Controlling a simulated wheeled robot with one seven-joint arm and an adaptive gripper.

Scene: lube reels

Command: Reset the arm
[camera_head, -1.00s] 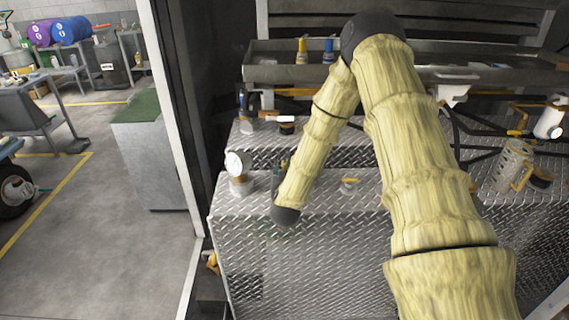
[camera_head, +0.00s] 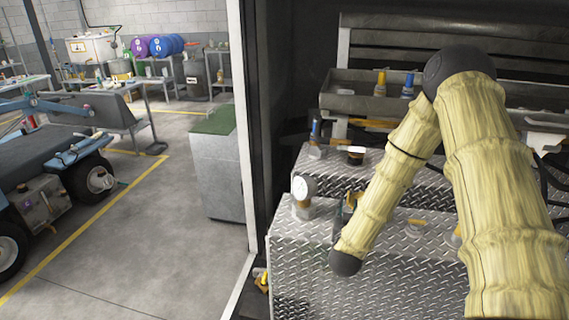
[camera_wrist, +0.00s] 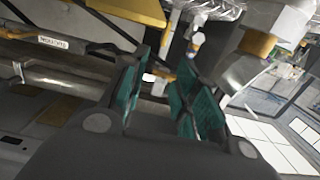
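My arm, pale yellow with dark joints, is bent in front of the diamond-plate cabinet on the right of the head view. My gripper (camera_wrist: 160,80) shows in the wrist view as two dark fingers with teal inner pads. A clear gap lies between them and they hold nothing.
Open floor (camera_head: 165,250) lies left of the door frame, beside a blue vehicle (camera_head: 50,160).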

